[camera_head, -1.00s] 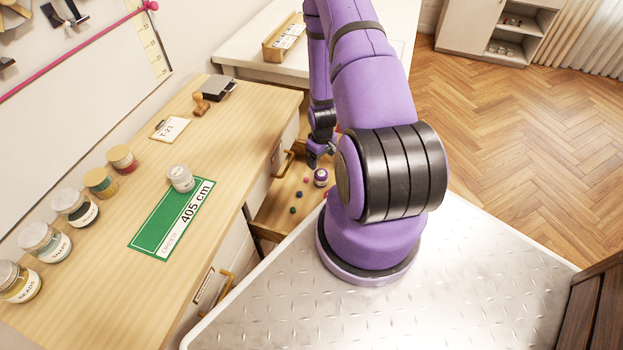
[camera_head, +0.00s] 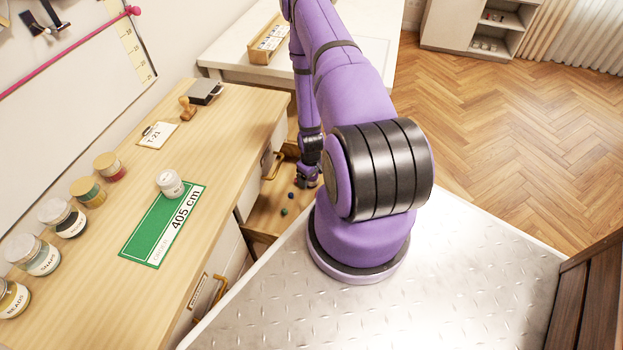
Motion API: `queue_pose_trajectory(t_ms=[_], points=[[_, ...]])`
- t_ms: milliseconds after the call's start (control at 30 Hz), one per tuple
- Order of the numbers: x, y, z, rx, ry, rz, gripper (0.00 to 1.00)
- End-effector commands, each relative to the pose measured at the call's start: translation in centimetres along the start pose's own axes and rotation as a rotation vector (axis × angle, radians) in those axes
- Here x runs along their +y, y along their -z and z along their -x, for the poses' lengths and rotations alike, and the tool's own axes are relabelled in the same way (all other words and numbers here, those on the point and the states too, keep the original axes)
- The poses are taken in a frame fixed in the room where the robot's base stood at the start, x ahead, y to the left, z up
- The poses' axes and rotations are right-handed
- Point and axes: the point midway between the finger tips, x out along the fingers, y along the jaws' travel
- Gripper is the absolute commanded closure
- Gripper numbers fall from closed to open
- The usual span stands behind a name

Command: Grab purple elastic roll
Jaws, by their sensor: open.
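My gripper (camera_head: 307,181) is down over the open drawer (camera_head: 268,214) beside the wooden counter. It is small in the picture and partly behind my own arm; the jaws are open. A small purple roll with a white centre lay in the drawer in the earlier picture. Now my gripper covers that spot, and I cannot tell the roll from the purple of my gripper or whether they touch.
A few small beads or buttons, one green (camera_head: 284,212), lie in the drawer near my gripper. The wooden counter (camera_head: 215,130) holds several jars, a green 405 cm card (camera_head: 150,238), a T-21 tag (camera_head: 158,135) and a stamp (camera_head: 187,108). Parquet floor at right is clear.

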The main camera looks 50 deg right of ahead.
Motion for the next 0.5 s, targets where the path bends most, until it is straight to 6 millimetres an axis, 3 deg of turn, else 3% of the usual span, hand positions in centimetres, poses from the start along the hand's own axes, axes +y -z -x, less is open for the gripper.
queue_pose_trajectory(t_ms=[100,367,500], points=[[-0.01,0.0,-0.94,0.0,0.0,0.0,0.17],[0.0,0.01,-1.14,0.0,0.0,0.001,0.17],[0.0,0.0,-1.13,0.0,0.0,0.001,0.44]])
